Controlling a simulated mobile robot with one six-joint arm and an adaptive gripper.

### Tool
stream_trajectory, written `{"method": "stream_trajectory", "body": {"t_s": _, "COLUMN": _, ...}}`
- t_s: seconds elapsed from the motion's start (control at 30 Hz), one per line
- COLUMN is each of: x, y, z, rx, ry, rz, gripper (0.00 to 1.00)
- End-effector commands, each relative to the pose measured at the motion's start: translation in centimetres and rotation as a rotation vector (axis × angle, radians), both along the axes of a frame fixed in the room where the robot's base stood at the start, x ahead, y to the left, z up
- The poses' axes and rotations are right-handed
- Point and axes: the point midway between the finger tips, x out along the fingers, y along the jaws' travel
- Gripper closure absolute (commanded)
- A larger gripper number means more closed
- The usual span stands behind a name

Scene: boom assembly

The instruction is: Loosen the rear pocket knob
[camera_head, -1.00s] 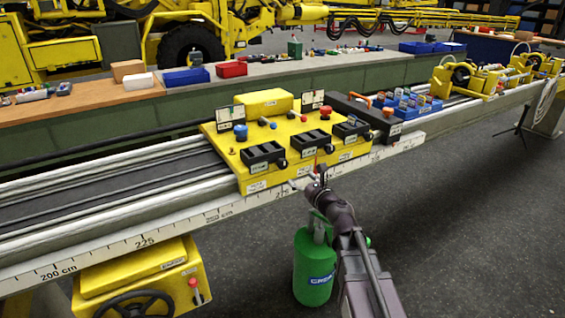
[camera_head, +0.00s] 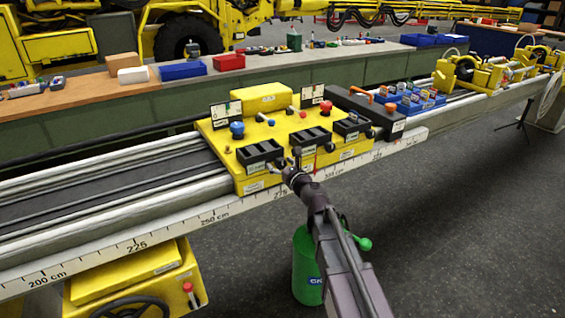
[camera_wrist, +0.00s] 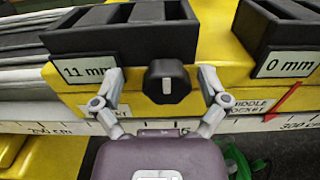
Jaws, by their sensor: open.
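A yellow carriage (camera_head: 223,143) on the rail bears a row of three black slotted pocket blocks. The left block (camera_head: 259,151) shows in the wrist view (camera_wrist: 130,32) with an "11 mm" label. A black knob (camera_wrist: 167,82) with a white mark sits on the carriage front just below and right of that label. My gripper (camera_wrist: 165,86) is open, its two fingers on either side of the knob with gaps visible. In the head view my gripper (camera_head: 284,165) is at the front of the left block and largely covers this knob.
The block to the right (camera_wrist: 282,25) reads "0 mm", with a partly covered "middle pocket" label below it. A blue knob (camera_head: 237,130) and red knob (camera_head: 326,107) stand on the carriage. A green canister (camera_head: 306,270) stands below my arm.

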Motion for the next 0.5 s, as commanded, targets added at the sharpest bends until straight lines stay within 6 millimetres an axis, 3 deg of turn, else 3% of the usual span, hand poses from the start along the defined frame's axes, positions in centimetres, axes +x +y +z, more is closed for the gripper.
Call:
{"method": "stream_trajectory", "body": {"t_s": 0.2, "x": 0.17, "y": -0.6, "z": 0.0, "rx": 0.0, "ry": 0.0, "rz": -0.007, "gripper": 0.06}}
{"method": "stream_trajectory", "body": {"t_s": 0.4, "x": 0.23, "y": -0.85, "z": 0.0, "rx": 0.0, "ry": 0.0, "rz": -0.01, "gripper": 0.66}}
{"method": "stream_trajectory", "body": {"t_s": 0.5, "x": 0.23, "y": -0.89, "z": 0.0, "rx": 0.0, "ry": 0.0, "rz": -0.01, "gripper": 0.88}}
